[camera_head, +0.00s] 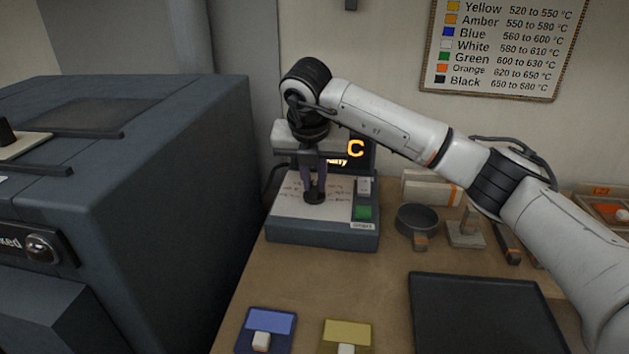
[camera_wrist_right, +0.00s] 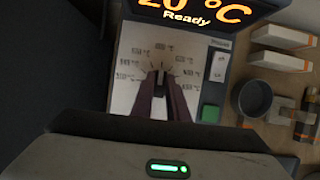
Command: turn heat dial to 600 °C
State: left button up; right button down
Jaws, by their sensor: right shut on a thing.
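The heat dial (camera_head: 315,198) is a small black knob on the pale sloping face of a grey control box (camera_head: 320,232). My right gripper (camera_head: 314,188) reaches down from above and is shut on the dial. In the right wrist view the fingers (camera_wrist_right: 160,92) pinch the dial's upright grip (camera_wrist_right: 160,78), with temperature marks around it too small to read surely. The display (camera_wrist_right: 195,14) shows orange digits ending in "20 °C" and "Ready"; its top is cut off. In the head view my arm hides most of it. My left gripper is not in view.
A green button (camera_head: 363,212) sits right of the dial. A large dark furnace-like box (camera_head: 180,200) stands at left. A round dark pan (camera_head: 418,222), pale blocks (camera_head: 432,188) and a black tray (camera_head: 485,310) are at right. A wall chart (camera_head: 500,45) lists colours with temperature ranges.

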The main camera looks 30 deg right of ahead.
jog(key=shift+r, duration=0.1)
dwell(0.4)
jog(key=c, duration=1.7)
grip_release()
jog(key=b+v, duration=0.1)
jog(key=v, duration=0.9)
jog(key=shift+a+r, duration=0.1)
